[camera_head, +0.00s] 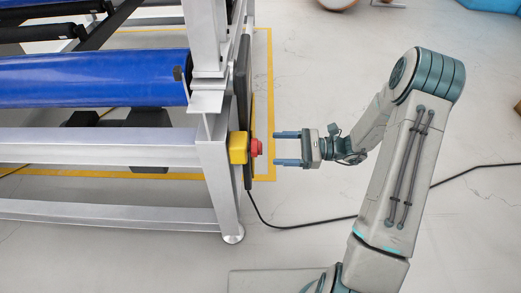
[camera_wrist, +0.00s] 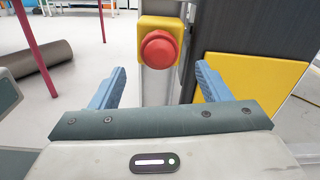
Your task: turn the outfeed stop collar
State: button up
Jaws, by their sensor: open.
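The red stop collar (camera_head: 257,147) is a round knob on a yellow box (camera_head: 238,147), fixed to the end post of the outfeed frame. In the wrist view the red collar (camera_wrist: 159,49) faces me on its yellow housing (camera_wrist: 147,24), upper middle and between the lines of my fingers. My gripper (camera_head: 275,148) is open, with its two blue fingers pointing left at the collar. A small gap shows between the fingertips and the collar, so they are apart. In the wrist view my gripper (camera_wrist: 160,80) has nothing between its fingers.
The grey metal frame (camera_head: 100,148) carries a blue roller (camera_head: 95,79). A dark panel (camera_wrist: 237,28) and a yellow panel (camera_wrist: 255,80) stand right of the collar in the wrist view. A black cable (camera_head: 300,225) lies on the floor below my gripper. Floor right of the frame is mostly open.

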aim_at(260, 148)
jog(key=a+b, duration=0.1)
jog(key=a, duration=0.5)
jog(key=shift+w+a, duration=0.1)
jog(key=shift+a, duration=0.2)
jog(key=c, duration=1)
